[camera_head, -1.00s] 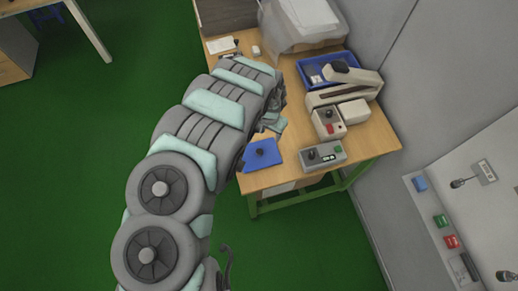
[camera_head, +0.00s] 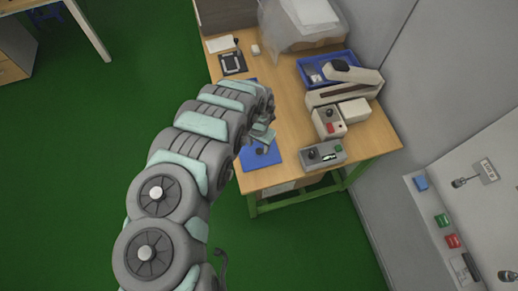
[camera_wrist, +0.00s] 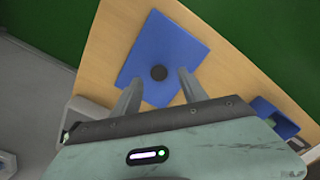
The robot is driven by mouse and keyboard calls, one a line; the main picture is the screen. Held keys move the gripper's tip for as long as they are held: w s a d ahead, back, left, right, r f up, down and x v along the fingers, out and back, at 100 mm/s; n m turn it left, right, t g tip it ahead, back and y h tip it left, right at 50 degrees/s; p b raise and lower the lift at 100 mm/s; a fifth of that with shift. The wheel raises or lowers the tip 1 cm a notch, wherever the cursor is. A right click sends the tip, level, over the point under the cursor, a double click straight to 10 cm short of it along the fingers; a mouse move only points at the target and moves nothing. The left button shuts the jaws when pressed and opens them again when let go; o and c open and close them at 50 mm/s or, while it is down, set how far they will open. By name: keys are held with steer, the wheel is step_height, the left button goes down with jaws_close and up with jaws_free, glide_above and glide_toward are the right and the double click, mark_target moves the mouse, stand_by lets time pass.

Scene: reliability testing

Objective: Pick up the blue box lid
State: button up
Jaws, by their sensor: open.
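My gripper (camera_head: 263,138) is over the lid's far edge in the head view. The height of the fingertips above the lid is unclear.
A grey control box (camera_head: 322,154) stands right of the lid, with a red-buttoned device (camera_head: 329,122) behind it. A blue bin (camera_head: 315,70) sits further back beside a beige machine. The wooden table (camera_head: 293,112) has bare room in the middle.

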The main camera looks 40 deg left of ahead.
mark_target(259, 151)
steer(key=f, duration=0.3)
steer(key=shift+d, duration=0.2)
steer(key=shift+a+f, duration=0.15)
steer(key=shift+f, duration=0.05)
jaws_close()
stand_by(0.3)
